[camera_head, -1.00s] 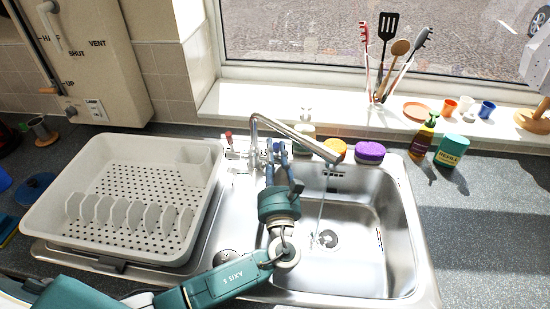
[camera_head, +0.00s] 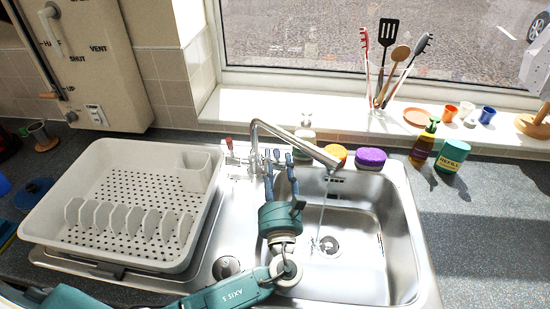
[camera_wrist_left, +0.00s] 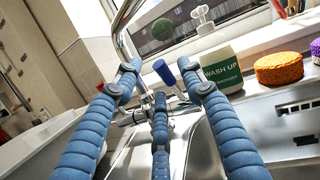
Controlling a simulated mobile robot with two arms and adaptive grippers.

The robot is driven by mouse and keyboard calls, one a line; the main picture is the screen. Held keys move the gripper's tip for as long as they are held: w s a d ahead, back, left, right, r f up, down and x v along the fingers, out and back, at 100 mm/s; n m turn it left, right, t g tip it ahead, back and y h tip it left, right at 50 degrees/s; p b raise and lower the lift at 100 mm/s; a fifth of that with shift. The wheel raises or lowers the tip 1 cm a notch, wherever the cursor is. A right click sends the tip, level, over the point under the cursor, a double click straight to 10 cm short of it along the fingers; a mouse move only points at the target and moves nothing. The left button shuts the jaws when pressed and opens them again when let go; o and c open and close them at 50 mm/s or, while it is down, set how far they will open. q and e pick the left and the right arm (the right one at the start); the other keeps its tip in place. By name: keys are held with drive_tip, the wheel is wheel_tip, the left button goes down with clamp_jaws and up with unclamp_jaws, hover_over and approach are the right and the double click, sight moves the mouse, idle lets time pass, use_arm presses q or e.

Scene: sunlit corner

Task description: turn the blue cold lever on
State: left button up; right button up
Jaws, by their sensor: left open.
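The blue cold lever (camera_wrist_left: 164,72) shows in the left wrist view as a blue handle on the chrome tap, tilted to the upper left. In the head view it is hard to tell from my blue fingers. My left gripper (camera_head: 279,168) is open at the tap's base, at the sink's back edge. In the left wrist view its fingers (camera_wrist_left: 158,84) spread either side of the lever, with a third finger below; I see no clear contact. The chrome tap spout (camera_head: 298,143) reaches right over the basin, and a thin water stream (camera_head: 321,208) falls from it. My right gripper is out of view.
A red lever (camera_head: 229,144) stands left of the spout. A white dish rack (camera_head: 130,205) fills the left drainer. A wash-up pot (camera_wrist_left: 222,68), an orange sponge (camera_head: 337,153) and a purple sponge (camera_head: 370,157) sit behind the sink basin (camera_head: 345,270).

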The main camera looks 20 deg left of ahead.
use_arm(q)
drive_tip(key=s+d, duration=0.5)
drive_tip(key=s, duration=0.7)
